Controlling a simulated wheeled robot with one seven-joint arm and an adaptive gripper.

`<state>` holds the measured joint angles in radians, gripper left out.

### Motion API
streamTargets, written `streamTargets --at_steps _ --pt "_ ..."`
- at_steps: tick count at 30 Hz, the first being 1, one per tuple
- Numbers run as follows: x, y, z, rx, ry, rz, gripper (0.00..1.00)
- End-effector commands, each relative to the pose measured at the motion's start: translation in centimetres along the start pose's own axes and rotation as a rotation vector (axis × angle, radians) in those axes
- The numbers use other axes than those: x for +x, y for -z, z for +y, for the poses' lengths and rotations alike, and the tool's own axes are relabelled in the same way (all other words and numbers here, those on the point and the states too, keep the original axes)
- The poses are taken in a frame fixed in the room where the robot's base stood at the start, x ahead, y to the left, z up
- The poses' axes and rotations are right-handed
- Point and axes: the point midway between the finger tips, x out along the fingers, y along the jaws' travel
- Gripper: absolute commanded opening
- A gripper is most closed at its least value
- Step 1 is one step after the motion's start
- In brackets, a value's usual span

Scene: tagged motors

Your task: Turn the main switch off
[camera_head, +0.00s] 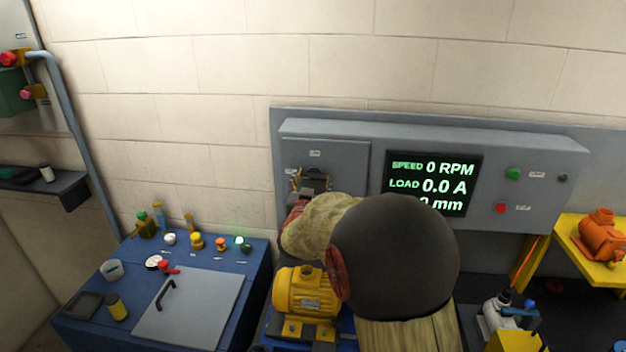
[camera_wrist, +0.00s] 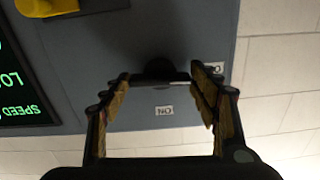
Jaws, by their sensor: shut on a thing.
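The main switch is a dark knob (camera_wrist: 160,69) on the grey control box, seen upside down in the wrist view. A white ON label (camera_wrist: 164,110) sits beside it, and a second, partly covered label (camera_wrist: 215,68) lies to its right. My gripper (camera_wrist: 161,82) has its two padded fingers on either side of the knob and is shut on it. In the head view my gripper (camera_head: 312,181) is at the box's left panel and mostly hides the switch. Which way the knob points is hard to tell.
The box's display (camera_head: 433,183) reads 0 RPM and 0.0 A. A green button (camera_head: 513,173) and a red button (camera_head: 501,208) are to its right. A yellow motor (camera_head: 304,291) stands below my arm. A blue bench (camera_head: 103,331) with small parts is at left.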

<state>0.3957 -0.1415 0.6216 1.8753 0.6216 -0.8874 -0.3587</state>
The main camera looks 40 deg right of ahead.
Motion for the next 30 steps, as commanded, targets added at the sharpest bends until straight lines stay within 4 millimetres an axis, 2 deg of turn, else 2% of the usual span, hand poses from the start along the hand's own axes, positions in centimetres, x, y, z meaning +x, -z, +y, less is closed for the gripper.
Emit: streamTargets --at_steps 9,22,23,30 --pt "0.01 -0.05 0.01 -0.076 0.0 -0.001 0.35" --pt "0.01 -0.05 0.0 -0.083 0.0 -0.001 0.35" --pt "0.01 -0.04 0.0 -0.083 0.0 -0.001 0.62" --pt "0.01 -0.02 0.0 -0.082 0.0 0.0 0.76"
